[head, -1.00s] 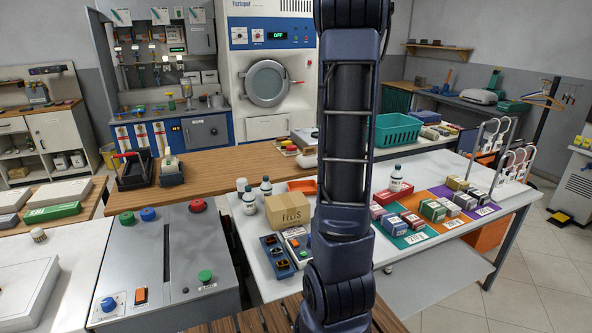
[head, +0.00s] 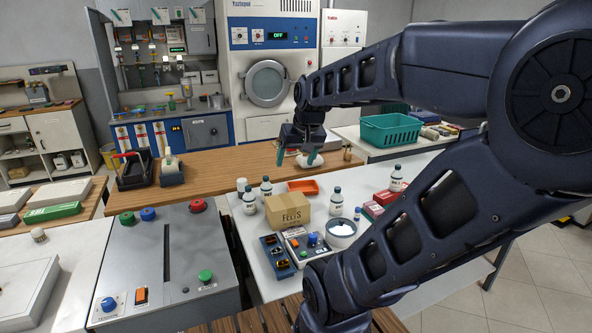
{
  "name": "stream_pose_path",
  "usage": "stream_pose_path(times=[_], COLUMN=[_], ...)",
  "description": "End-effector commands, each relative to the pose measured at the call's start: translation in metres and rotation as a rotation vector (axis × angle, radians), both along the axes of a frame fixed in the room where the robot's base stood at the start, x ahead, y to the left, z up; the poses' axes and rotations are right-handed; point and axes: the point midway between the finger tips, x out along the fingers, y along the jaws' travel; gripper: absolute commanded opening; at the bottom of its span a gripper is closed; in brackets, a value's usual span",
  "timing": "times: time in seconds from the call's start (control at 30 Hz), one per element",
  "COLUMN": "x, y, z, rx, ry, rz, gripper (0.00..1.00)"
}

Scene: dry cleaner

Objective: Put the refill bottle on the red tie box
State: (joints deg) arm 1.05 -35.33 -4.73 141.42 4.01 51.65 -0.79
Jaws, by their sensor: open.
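My gripper (head: 297,156) is open and empty, fingertips pointing down, above the far part of the white table near its edge with the wooden counter. White bottles with dark caps stand on the table: one (head: 249,203) and another (head: 266,187) left of the cardboard box, one (head: 335,200) right of it, and one (head: 396,180) farther right. I cannot tell which is the refill bottle. Red boxes (head: 385,197) lie beside the right bottle, partly hidden by my arm; I cannot tell which is the red tie box. No bottle is seen on them.
The cardboard box (head: 287,211) stands mid-table with an orange tray (head: 303,186) behind it. A white-topped bowl (head: 341,230) and a blue control box (head: 308,246) are near the front. A green basket (head: 390,130) stands at the back. My arm covers the table's right side.

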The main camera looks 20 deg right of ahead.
Motion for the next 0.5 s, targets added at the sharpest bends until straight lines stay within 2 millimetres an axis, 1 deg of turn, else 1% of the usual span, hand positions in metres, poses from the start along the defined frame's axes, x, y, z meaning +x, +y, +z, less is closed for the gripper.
stream_pose_path(times=[0.03, 0.1, 0.2, 0.33, 0.5], x=[-0.013, -0.027, -0.042, -0.052, -0.054], y=[0.006, 0.013, 0.019, 0.023, 0.023], z=[0.000, -0.002, -0.005, -0.007, -0.008], rx=[-0.024, -0.051, -0.085, -0.109, -0.113], ry=[-0.006, -0.008, -0.009, -0.008, -0.008], rz=[0.023, 0.049, 0.074, 0.090, 0.093], gripper=[0.73, 0.73, 0.73, 0.73, 0.73])
